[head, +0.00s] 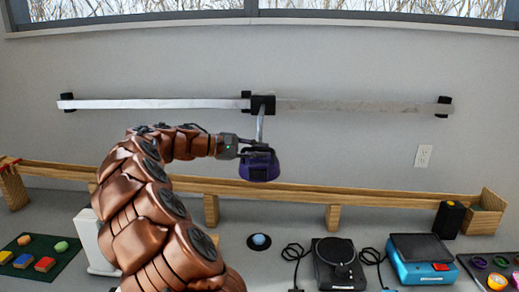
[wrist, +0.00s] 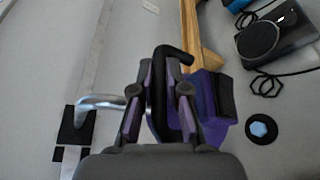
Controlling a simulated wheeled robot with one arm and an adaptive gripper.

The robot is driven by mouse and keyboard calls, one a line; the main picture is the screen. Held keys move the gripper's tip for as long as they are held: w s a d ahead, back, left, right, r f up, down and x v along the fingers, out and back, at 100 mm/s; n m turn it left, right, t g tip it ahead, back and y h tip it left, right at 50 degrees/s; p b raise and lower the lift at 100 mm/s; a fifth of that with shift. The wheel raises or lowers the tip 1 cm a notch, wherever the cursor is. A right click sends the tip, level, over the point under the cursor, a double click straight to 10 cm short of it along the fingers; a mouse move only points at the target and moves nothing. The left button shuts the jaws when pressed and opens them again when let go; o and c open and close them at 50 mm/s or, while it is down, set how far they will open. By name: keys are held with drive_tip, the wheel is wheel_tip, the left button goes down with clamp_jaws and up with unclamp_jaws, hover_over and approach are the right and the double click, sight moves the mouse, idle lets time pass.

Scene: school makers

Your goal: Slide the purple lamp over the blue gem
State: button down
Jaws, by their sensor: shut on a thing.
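The purple lamp (head: 259,168) hangs by a metal stem from a black slider (head: 262,105) on a long wall rail (head: 170,103). My gripper (head: 243,150) is shut on the lamp's black handle, at the lamp's left side. In the wrist view the purple lamp (wrist: 207,100) shows beyond the fingers, and the gripper (wrist: 160,95) closes around the dark handle. The blue gem (head: 259,240) sits in a black round base on the surface below the lamp, close to straight under it in the head view. In the wrist view the blue gem (wrist: 259,129) lies right of the lamp.
A wooden trough (head: 300,192) on posts runs along the wall behind the gem. A black round device (head: 338,262) and a blue scale-like device (head: 421,260) with cables stand at the right. A green mat (head: 30,262) with coloured blocks lies at the left.

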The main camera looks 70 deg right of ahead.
drive_tip(key=shift+w+f, duration=0.1)
drive_tip(key=c, duration=1.2)
unclamp_jaws()
drive_tip(key=shift+w, duration=0.1)
drive_tip(key=v, duration=1.2)
